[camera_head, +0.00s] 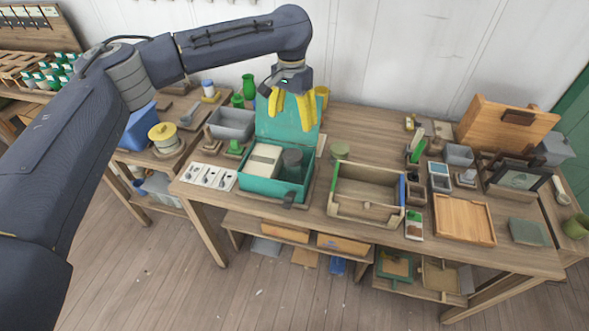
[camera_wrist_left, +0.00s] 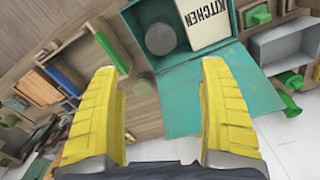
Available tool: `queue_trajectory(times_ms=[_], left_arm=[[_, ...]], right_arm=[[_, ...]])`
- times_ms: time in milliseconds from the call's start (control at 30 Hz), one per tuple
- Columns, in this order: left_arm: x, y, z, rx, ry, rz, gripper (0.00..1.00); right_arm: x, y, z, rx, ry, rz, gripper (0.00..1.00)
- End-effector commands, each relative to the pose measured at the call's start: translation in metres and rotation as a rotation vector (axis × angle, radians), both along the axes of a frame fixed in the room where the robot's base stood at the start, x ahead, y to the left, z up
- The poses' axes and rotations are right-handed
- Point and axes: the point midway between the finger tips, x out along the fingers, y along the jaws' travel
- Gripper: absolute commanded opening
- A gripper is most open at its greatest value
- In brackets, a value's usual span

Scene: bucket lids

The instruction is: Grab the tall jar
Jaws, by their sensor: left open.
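A dark grey cylindrical jar (camera_head: 292,161) stands in the open teal box (camera_head: 268,188), beside a cream tin (camera_head: 264,161). I cannot tell for sure that it is the tall jar. In the left wrist view its round grey top (camera_wrist_left: 160,38) shows next to the tin marked KITCHEN (camera_wrist_left: 207,22). My left gripper (camera_head: 291,112) is open and empty, its yellow fingers pointing down above the box, in front of the raised teal lid (camera_head: 273,128). In the left wrist view the jar's top lies beyond the gap between the fingertips (camera_wrist_left: 159,68). My right gripper is not in view.
A green bottle (camera_head: 248,87) and a grey bin (camera_head: 232,124) stand behind and left of the box. An open wooden crate (camera_head: 368,208) stands to its right. White cards (camera_head: 209,177) lie at its left. The table behind the crate is mostly clear.

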Motion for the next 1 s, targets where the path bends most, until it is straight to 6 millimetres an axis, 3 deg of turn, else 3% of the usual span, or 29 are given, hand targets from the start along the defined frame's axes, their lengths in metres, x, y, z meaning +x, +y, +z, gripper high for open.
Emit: queue_trajectory(times_ms=[500, 1000], left_arm=[[-0.002, -0.001, -0.09, 0.0, 0.004, -0.002, 0.78], [-0.001, -0.001, -0.125, -0.001, 0.003, -0.001, 0.78]], right_arm=[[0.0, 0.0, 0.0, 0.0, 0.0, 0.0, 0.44], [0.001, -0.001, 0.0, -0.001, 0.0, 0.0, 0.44]])
